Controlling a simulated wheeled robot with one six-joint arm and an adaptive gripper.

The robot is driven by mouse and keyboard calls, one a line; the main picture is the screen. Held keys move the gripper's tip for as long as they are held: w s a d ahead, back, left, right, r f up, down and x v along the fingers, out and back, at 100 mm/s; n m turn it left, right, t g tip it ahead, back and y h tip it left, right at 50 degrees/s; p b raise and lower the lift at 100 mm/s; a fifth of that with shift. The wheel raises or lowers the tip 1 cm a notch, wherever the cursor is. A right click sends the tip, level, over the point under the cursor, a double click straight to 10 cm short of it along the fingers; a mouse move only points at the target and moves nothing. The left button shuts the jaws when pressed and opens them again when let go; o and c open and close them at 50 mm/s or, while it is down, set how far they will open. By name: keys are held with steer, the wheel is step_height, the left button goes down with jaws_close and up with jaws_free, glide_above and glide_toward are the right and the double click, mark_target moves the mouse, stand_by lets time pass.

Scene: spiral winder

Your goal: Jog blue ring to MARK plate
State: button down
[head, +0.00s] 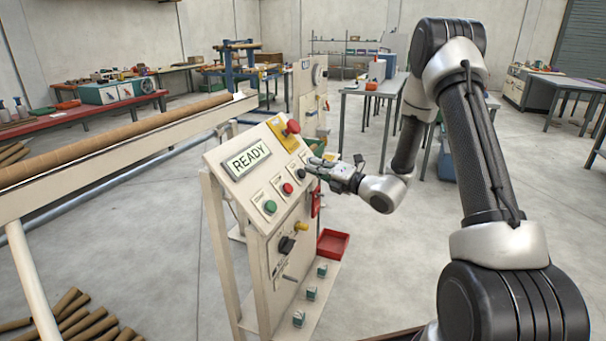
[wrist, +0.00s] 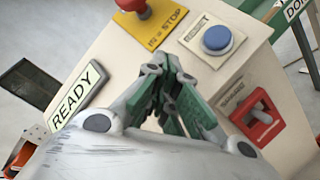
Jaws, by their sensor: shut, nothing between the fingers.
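My gripper (head: 314,168) is at the right part of the sloping control panel (head: 236,181), its fingers together and empty. In the wrist view the fingertips (wrist: 170,75) lie over the panel between the READY display (wrist: 76,96) and the blue RESET button (wrist: 216,39). I cannot tell whether they touch the panel. The READY display (head: 248,158) is lit. A green button (head: 270,207) and a red button (head: 288,188) are left of my gripper, which hides part of their row. I cannot make out a blue ring or a MARK plate.
A red stop button (wrist: 134,6) sits on a yellow plate, and a red switch (wrist: 259,118) is on the panel's right. A long brown tube (head: 120,137) lies on the beam at left. A red bin (head: 332,243) stands low beside the panel. Floor right of it is clear.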

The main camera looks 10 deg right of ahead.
steer(key=shift+w+a+f, duration=0.15)
steer(key=shift+a+f, duration=0.05)
steer(key=shift+w+a+f, duration=0.15)
steer(key=shift+a+f, duration=0.1)
steer(key=shift+a, duration=0.05)
stand_by(0.8)
steer(key=shift+d, duration=0.1)
steer(key=shift+s+d+r, duration=0.35)
steer(key=shift+d+r, duration=0.1)
steer(key=shift+r, duration=0.1)
steer(key=shift+a+f, duration=0.1)
stand_by(0.4)
steer(key=shift+w+a+f, duration=0.15)
steer(key=shift+w+f, duration=0.05)
